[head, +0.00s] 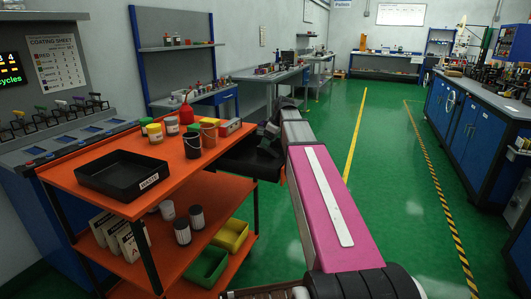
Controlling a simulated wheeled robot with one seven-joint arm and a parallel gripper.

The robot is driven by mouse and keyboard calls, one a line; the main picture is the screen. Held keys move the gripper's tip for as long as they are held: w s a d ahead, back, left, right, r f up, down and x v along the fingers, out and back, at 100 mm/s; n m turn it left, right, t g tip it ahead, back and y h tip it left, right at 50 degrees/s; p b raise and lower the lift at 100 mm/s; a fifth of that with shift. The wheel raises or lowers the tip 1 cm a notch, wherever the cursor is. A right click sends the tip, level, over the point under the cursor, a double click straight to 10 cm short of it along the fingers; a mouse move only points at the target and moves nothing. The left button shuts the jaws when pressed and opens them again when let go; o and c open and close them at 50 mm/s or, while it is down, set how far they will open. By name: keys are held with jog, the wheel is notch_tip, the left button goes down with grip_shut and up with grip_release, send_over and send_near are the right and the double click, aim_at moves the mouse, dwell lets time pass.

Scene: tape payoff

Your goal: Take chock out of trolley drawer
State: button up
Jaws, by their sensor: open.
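The orange trolley (190,172) stands at the left. A dark drawer (240,167) juts out from its right end, just below the top. My arm reaches forward from the bottom right, and my gripper (268,135) is at the drawer, over or at its far side. The gripper is open, small and dark against the drawer, so its exact height above it is hard to tell. I cannot make out the chock; the drawer's inside is dark and partly hidden by my gripper.
A black labelled tray (93,185), several cans and a red oil can (186,113) stand on the trolley top. Lower shelves hold jars, a yellow bin (231,236) and a green bin (207,268). Green floor is open to the right, with blue cabinets (470,125) beyond.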

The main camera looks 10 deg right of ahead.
aim_at(268, 151)
jog(key=x, duration=0.4)
jog(key=shift+a+f, duration=0.15)
jog(key=shift+a, duration=0.05)
jog(key=c, duration=1.1)
